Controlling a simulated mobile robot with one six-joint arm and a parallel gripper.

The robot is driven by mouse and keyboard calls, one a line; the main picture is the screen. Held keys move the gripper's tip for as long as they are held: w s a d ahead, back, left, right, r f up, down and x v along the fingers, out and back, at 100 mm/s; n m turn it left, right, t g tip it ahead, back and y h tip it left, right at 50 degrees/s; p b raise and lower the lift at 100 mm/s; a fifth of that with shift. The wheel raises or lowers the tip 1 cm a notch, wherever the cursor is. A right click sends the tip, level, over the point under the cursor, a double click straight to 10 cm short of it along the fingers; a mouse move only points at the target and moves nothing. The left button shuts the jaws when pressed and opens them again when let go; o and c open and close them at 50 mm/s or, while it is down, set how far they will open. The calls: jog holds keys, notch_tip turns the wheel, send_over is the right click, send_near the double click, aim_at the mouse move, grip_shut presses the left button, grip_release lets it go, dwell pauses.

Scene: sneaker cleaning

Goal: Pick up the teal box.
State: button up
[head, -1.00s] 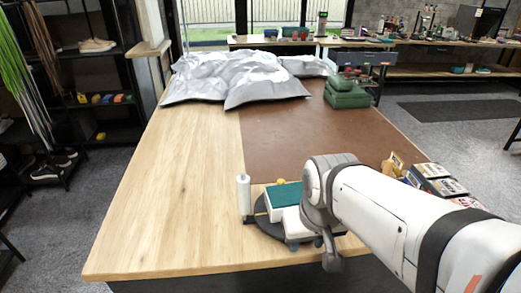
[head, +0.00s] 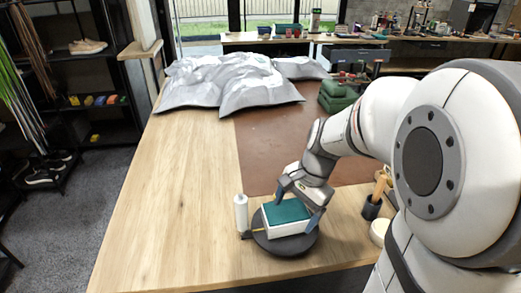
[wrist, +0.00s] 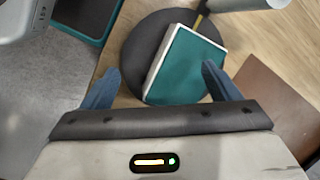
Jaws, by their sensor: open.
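The teal box (head: 285,212) has a teal top and white sides. It lies on a dark round plate (head: 285,247) near the table's front edge. My gripper (head: 298,206) is open and close over the box, coming from the back right, with no hold on it. In the wrist view the teal box (wrist: 182,68) sits at a slant ahead of my gripper (wrist: 160,72). The right fingertip overlaps the teal top, and the left fingertip is beyond the box's left side. Whether either finger touches the box I cannot tell.
A white bottle (head: 241,213) stands close to the box's left. A dark cup with a wooden-handled tool (head: 372,206) and a round pale tin (head: 379,232) are to the right. Crumpled grey sheeting (head: 235,80) covers the back. The table's left side (head: 170,190) is clear.

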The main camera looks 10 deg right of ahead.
aim_at(287, 210)
jog(key=shift+o, duration=0.9)
jog(key=w+m, duration=0.1)
jog(key=w+d+m+y+p, duration=0.1)
jog(key=w+m, duration=0.1)
jog(key=w+m+p, duration=0.1)
jog(key=m, duration=0.1)
jog(key=shift+w+d+f, duration=0.15)
jog(key=shift+d, duration=0.1)
jog(key=shift+w+d+f+m+g+y, duration=0.15)
jog(key=shift+w+m+g+y, duration=0.15)
jog(key=shift+m, duration=0.2)
jog(key=shift+f, duration=0.3)
jog(key=x, duration=0.3)
jog(key=p+x, duration=0.1)
jog(key=x, duration=0.2)
jog(key=shift+a+f, duration=0.15)
jog(key=shift+a, duration=0.2)
jog(key=shift+s+a+f, duration=0.1)
jog(key=shift+a+f, duration=0.05)
jog(key=shift+f, duration=0.25)
jog(key=shift+f, duration=0.25)
jog(key=shift+c, duration=0.5)
jog(key=c, duration=1.1)
